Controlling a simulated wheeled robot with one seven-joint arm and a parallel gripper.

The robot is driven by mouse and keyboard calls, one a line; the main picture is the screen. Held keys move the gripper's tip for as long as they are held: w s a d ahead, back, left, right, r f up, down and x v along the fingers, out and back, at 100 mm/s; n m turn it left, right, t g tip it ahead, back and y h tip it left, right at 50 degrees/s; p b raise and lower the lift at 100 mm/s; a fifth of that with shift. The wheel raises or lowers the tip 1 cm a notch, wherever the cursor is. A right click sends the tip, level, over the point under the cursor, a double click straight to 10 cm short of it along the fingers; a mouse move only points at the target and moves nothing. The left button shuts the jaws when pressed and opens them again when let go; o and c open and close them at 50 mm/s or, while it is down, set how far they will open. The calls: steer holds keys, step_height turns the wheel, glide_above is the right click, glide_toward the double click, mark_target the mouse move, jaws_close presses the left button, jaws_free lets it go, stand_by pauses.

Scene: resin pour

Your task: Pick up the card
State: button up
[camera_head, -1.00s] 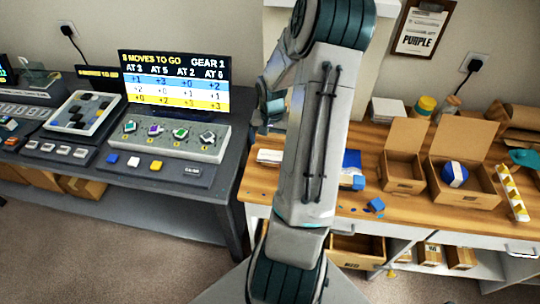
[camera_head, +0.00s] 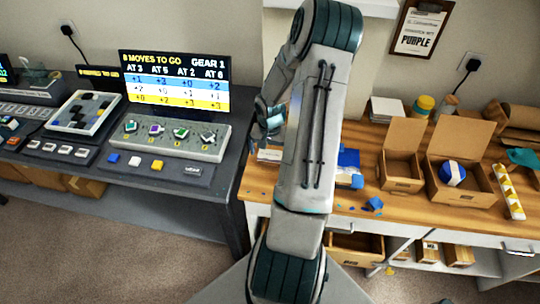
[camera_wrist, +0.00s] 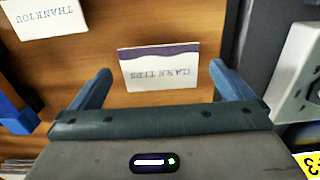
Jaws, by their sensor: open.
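A white card (camera_wrist: 160,72) with a purple band along one edge and the words "CARE TIPS" lies flat on the wooden bench; its print is upside down in the wrist view. A second white card (camera_wrist: 44,17) reading "THANK YOU" lies at the top left. My gripper (camera_wrist: 160,78) is open and empty, its two blue fingers on either side of the "CARE TIPS" card in the picture, with no visible contact. In the head view my gripper (camera_head: 267,122) is partly hidden behind my arm, over the bench's left end. A white card edge (camera_head: 268,155) shows below it.
A blue object (camera_wrist: 14,112) stands left of my gripper in the wrist view. The dark desk with a grey console (camera_head: 168,138) adjoins the bench at left. Open cardboard boxes (camera_head: 402,178) and blue scraps (camera_head: 373,204) are on the bench at right.

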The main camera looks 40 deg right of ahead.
steer(key=shift+f+b, duration=0.25)
steer(key=shift+b, duration=0.05)
stand_by(0.4)
steer(key=c, duration=0.8)
